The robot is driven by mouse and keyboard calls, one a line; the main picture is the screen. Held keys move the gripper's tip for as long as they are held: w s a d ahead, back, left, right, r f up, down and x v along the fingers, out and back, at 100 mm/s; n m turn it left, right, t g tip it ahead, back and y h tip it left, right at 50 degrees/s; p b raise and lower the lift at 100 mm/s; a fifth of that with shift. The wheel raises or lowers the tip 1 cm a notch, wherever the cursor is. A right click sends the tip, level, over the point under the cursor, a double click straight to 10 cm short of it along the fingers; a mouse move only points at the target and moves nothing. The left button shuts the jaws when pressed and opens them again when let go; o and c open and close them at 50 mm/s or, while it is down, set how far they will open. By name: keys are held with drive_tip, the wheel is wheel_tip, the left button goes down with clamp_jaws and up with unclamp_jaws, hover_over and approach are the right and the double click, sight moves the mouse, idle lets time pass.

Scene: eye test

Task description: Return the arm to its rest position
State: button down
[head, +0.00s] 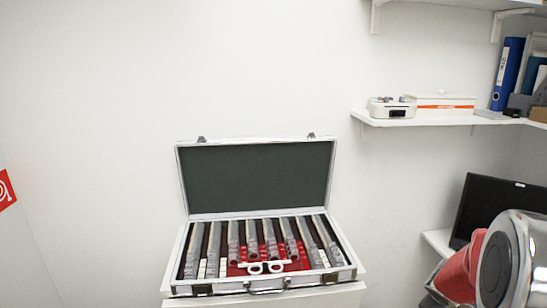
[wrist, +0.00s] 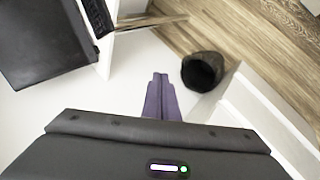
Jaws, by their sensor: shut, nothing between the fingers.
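My gripper (wrist: 161,98) shows in the wrist view, its purple fingers together with nothing between them. The fingers point away from the dark wrist housing, over a white surface, and touch nothing that I can make out. In the head view part of my arm, red and silver, shows at the lower right edge; the gripper itself is outside that view.
An open lens case (head: 258,218) stands on a white cabinet (head: 310,296). A black monitor (head: 492,208) is at right, below a wall shelf (head: 430,120) with boxes and binders. The wrist view shows a black bin (wrist: 202,71), wooden floor (wrist: 225,28) and a keyboard (wrist: 97,16).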

drive_tip(key=s+a+r+m+y, duration=0.1)
drive_tip(key=s+a+r+m, duration=0.1)
drive_tip(key=s+a+r, duration=0.3)
drive_tip(key=s+a+r+m+y, duration=0.2)
drive_tip(key=s+a+r, duration=0.4)
drive_tip(key=s+a, duration=0.5)
drive_tip(key=s+a+r+m+y, duration=0.1)
drive_tip(key=s+a+r, duration=0.4)
drive_tip(key=a, duration=1.2)
drive_tip(key=s+y, duration=0.1)
drive_tip(key=s, duration=0.1)
drive_tip(key=shift+s+a+r+m, duration=0.2)
drive_tip(key=shift+s+r+m, duration=0.2)
